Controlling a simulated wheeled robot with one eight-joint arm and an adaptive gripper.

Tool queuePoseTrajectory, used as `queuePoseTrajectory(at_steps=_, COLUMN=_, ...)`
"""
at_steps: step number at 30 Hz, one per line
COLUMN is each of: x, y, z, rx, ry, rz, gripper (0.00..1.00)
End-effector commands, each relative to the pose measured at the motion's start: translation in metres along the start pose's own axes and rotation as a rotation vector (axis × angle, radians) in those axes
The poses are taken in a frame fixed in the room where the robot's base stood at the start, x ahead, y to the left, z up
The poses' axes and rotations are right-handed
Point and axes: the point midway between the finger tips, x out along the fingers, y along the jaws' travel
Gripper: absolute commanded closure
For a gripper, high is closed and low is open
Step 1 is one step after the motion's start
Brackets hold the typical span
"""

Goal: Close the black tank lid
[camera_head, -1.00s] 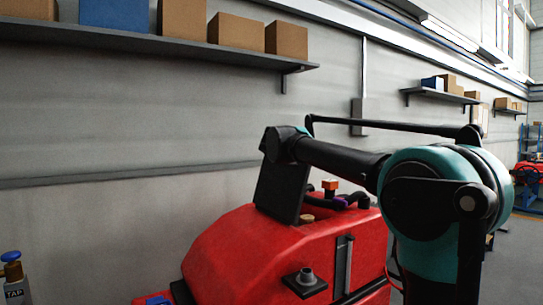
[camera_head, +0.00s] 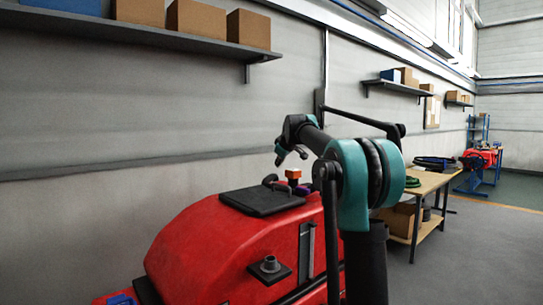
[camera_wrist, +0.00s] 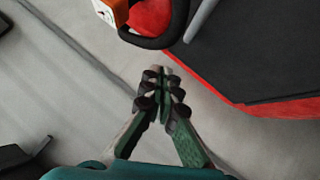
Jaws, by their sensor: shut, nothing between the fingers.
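The black tank lid (camera_head: 262,199) lies about flat on top of the red scrubber tank (camera_head: 215,245). A small gap under its edge cannot be ruled out. My gripper (camera_head: 291,157) is above and behind the lid's right part, apart from it, with its fingers pointing down. In the wrist view my gripper (camera_wrist: 160,88) is shut with nothing between the fingertips, over grey floor or wall. A broad dark surface with a red edge fills that view's upper right; I cannot tell whether it is the lid.
An orange-topped fitting (camera_head: 293,173) stands just behind the lid, near my gripper; a black loop (camera_wrist: 165,35) shows beside it in the wrist view. A black port (camera_head: 268,267) sits on the tank's side. A wooden table (camera_head: 425,185) stands to the right. Open floor lies beyond.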

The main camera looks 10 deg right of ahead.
Motion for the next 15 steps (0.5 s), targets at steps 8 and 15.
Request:
queuePoseTrajectory(at_steps=8, x=0.045, y=0.004, z=0.046, rx=0.176, ry=-0.001, rz=-0.173, gripper=1.0)
queuePoseTrajectory(at_steps=15, x=0.074, y=-0.003, z=0.074, rx=0.291, ry=0.0, rz=-0.289, gripper=1.0)
